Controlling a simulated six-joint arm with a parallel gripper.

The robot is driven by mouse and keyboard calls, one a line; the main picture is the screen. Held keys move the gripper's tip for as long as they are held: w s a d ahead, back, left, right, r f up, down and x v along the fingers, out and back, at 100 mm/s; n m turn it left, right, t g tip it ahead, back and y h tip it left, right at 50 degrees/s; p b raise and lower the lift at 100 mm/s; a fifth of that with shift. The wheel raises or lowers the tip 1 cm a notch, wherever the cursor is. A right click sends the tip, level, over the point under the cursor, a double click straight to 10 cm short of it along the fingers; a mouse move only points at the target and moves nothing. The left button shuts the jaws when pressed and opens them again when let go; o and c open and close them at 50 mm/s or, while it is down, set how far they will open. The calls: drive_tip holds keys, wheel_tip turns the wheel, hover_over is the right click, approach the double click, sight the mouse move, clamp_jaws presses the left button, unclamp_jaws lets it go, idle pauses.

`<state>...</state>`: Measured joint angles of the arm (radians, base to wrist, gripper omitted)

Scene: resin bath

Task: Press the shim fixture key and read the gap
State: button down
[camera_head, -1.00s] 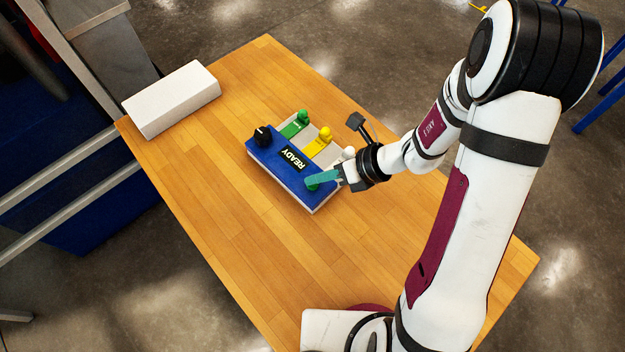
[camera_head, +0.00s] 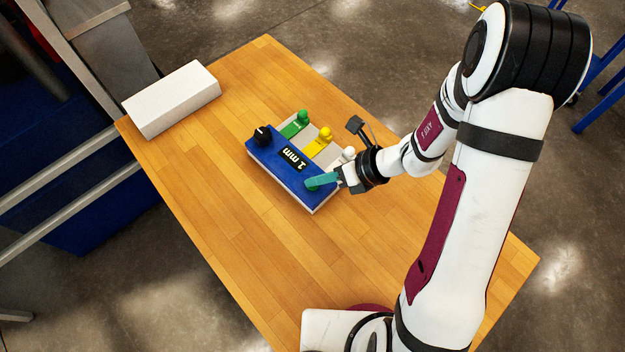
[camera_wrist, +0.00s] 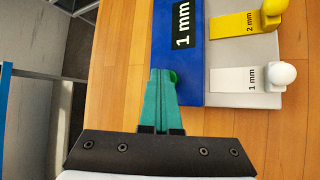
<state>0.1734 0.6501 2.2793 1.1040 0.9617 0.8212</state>
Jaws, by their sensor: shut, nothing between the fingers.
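The shim fixture (camera_head: 262,163) is a blue and grey box on the wooden table. Its black display (camera_head: 293,158) reads "1 mm", and the display shows the same in the wrist view (camera_wrist: 183,22). A green round key (camera_wrist: 174,76) sits on the blue part, mostly hidden by my fingertips. My gripper (camera_head: 317,181) has teal fingers that are shut and empty, with the tips at the key. I cannot tell whether they press it. Three shims lie on the grey part: a green one (camera_head: 293,128), a yellow one (camera_head: 316,147) marked 2 mm and a white one (camera_wrist: 236,79) marked 1 mm.
A black knob (camera_head: 262,135) stands at the fixture's left corner. A white block (camera_head: 172,98) lies at the table's upper left edge. The wooden table (camera_head: 215,225) is clear in front of the fixture. A blue bin with metal rails stands beyond the left edge.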

sight(318, 187)
drive_tip(key=shift+r, duration=0.9)
drive_tip(key=shift+r, duration=2.5)
